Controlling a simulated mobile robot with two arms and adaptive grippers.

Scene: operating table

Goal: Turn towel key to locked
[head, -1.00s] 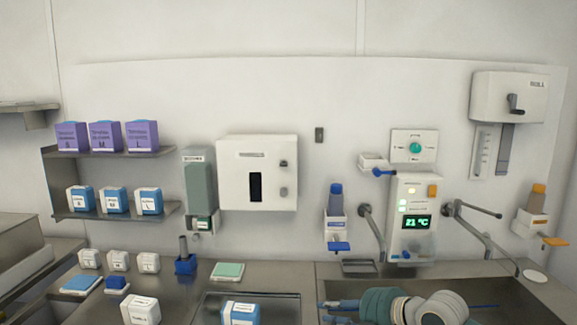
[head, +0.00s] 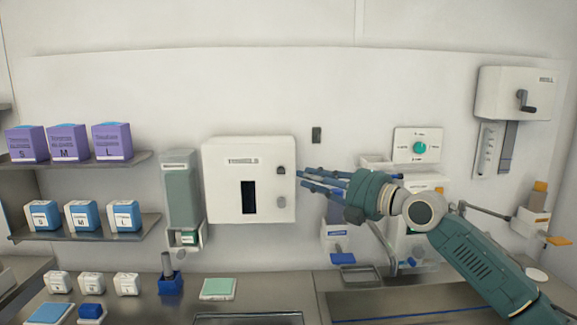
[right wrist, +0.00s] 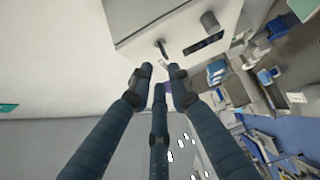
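The white towel dispenser (head: 225,205) hangs on the wall, with a dark slot in its front. The small dark towel key (head: 281,170) is at its upper right, above a grey round knob (head: 281,202). My right gripper (head: 306,180) is just right of the key, its fingers pointing left and apart from the dispenser. In the right wrist view the fingertips (right wrist: 159,82) are open and empty. The key (right wrist: 161,47) lies just beyond them on the dispenser (right wrist: 135,22), with the knob (right wrist: 208,21) to its right. My left gripper is out of view.
A soap dispenser (head: 181,195) hangs left of the towel box, and shelves with purple glove boxes (head: 68,143) are farther left. My right arm partly hides the control panel and bottle holder (head: 336,232). The wall above is clear.

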